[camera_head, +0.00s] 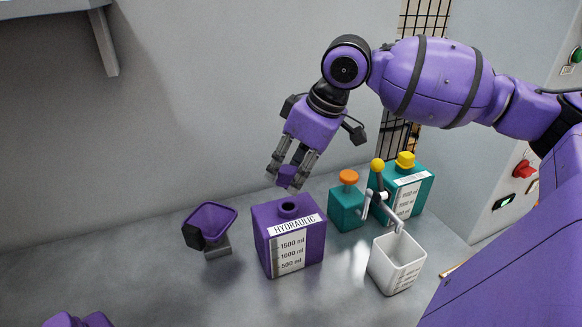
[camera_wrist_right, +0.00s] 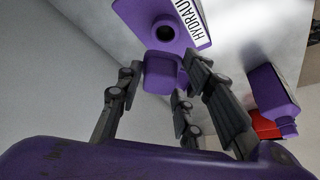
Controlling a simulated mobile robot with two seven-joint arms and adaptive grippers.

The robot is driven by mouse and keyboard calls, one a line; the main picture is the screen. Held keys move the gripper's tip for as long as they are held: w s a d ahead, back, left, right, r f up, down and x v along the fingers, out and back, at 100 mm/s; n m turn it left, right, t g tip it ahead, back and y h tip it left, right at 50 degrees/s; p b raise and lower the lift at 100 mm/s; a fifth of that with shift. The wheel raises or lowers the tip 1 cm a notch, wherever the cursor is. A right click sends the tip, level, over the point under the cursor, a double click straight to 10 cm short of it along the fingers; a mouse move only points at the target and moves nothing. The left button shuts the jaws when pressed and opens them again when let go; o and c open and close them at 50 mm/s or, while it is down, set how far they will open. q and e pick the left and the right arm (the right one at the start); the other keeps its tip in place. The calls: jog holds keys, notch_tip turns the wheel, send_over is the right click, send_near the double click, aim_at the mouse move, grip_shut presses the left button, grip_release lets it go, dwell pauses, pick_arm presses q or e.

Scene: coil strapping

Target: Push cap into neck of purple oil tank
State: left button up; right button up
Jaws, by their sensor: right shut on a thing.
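The purple oil tank (camera_head: 290,238), labelled HYDRAULIC, stands on the grey table with its open round neck (camera_head: 289,206) on top. My right gripper (camera_head: 286,180) is shut on the purple cap (camera_head: 287,174) and holds it above the neck, apart from it. In the right wrist view the cap (camera_wrist_right: 164,75) sits between the fingers (camera_wrist_right: 160,105), close to the dark neck opening (camera_wrist_right: 165,33) of the tank. The cap's underside is hidden. My left gripper is not in view.
To the right are a small teal can with an orange cap (camera_head: 347,208), a teal tank with a yellow cap (camera_head: 413,190), a yellow-knobbed lever (camera_head: 377,166) and a white measuring container (camera_head: 397,262).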

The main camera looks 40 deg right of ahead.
jog(key=shift+r, duration=0.3)
jog(key=shift+f, duration=0.8)
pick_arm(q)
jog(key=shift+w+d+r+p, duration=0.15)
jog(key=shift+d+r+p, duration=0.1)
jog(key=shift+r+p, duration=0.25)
pick_arm(e)
jog(key=shift+f, duration=1.9)
pick_arm(q)
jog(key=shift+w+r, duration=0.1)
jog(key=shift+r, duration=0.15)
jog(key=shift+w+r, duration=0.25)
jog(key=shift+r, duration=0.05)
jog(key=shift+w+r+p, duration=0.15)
jog(key=shift+p, duration=0.2)
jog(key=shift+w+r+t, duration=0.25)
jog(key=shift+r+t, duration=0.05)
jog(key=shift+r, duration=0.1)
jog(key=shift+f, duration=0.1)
pick_arm(e)
jog(key=shift+f, duration=1)
